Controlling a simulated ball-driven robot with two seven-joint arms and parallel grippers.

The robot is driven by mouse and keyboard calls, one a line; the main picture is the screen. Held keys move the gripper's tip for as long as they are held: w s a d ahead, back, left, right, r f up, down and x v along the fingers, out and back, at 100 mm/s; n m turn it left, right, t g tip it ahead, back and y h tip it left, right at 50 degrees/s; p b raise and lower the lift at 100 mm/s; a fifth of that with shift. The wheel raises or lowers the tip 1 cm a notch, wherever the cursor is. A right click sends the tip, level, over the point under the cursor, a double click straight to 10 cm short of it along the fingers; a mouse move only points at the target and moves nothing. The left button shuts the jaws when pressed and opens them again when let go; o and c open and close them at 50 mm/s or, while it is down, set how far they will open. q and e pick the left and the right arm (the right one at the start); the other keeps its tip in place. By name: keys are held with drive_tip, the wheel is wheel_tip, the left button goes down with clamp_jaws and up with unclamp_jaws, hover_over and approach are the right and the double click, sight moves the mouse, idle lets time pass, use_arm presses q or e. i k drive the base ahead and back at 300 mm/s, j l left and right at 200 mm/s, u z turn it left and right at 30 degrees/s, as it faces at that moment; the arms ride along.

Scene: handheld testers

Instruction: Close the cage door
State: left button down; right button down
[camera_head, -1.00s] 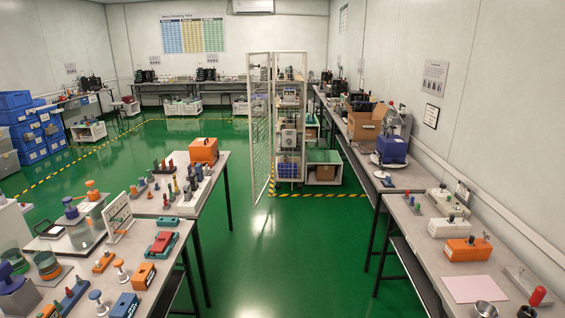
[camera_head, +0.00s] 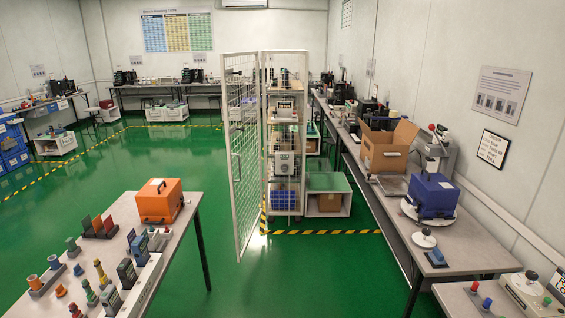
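The cage (camera_head: 285,54) is a tall white-framed mesh enclosure ahead of me, just right of the middle of the head view. Its mesh door (camera_head: 241,150) stands open, hinged beside the cage's left front post and swung out toward me and to the left. A handle shows on the door (camera_head: 236,167). Inside the cage, shelves hold grey instruments (camera_head: 284,164) and a blue crate (camera_head: 285,197) low down. Neither of my grippers shows in the head view.
A table (camera_head: 190,206) with an orange case (camera_head: 159,200) and small testers stands at front left. A long bench (camera_head: 470,254) with a blue device (camera_head: 433,194) and cardboard box (camera_head: 386,148) runs along the right. Green floor (camera_head: 300,280) between them is clear.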

sight(224, 72)
drive_tip(key=i+l+u, duration=0.2)
drive_tip(key=i, duration=0.35)
drive_tip(key=i+l+u, duration=0.15)
drive_tip(key=i+l, duration=0.15)
drive_tip(key=i, duration=0.25)
drive_tip(key=i+l+u, duration=0.2)
drive_tip(key=i+l, duration=0.15)
drive_tip(key=i, duration=0.15)
